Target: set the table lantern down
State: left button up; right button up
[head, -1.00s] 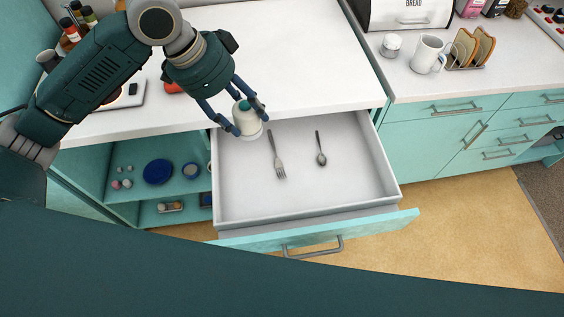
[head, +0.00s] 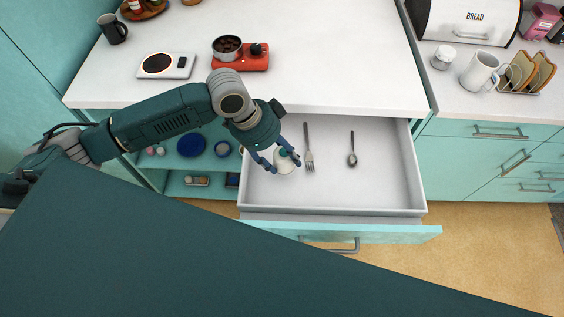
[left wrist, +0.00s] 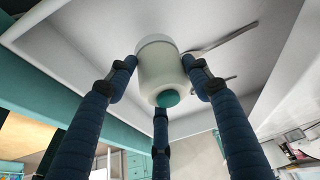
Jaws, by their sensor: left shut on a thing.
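The table lantern (head: 284,166) is small and cream-white with a teal top. It is inside the open drawer (head: 340,200), near its left wall. My left gripper (head: 285,161) reaches in from above and is shut on the lantern. In the left wrist view the three fingers (left wrist: 160,80) surround the lantern (left wrist: 160,65), its wide base against the pale drawer floor. I cannot tell whether the base touches the floor. My right gripper is not in view.
A fork (head: 308,147) and a spoon (head: 352,150) lie in the drawer, right of the lantern. The drawer's right and front floor is bare. The counter (head: 340,60) above holds a red burner (head: 242,62) with a pot (head: 228,46), and a kitchen scale (head: 166,66).

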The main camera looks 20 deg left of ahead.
pick_arm(q)
jog(key=shift+f, duration=2.2)
jog(key=o, duration=1.4)
jog(key=shift+f, duration=0.1)
jog(key=shift+c, duration=0.2)
jog(key=v, duration=1.2)
jog(key=shift+b, duration=0.35)
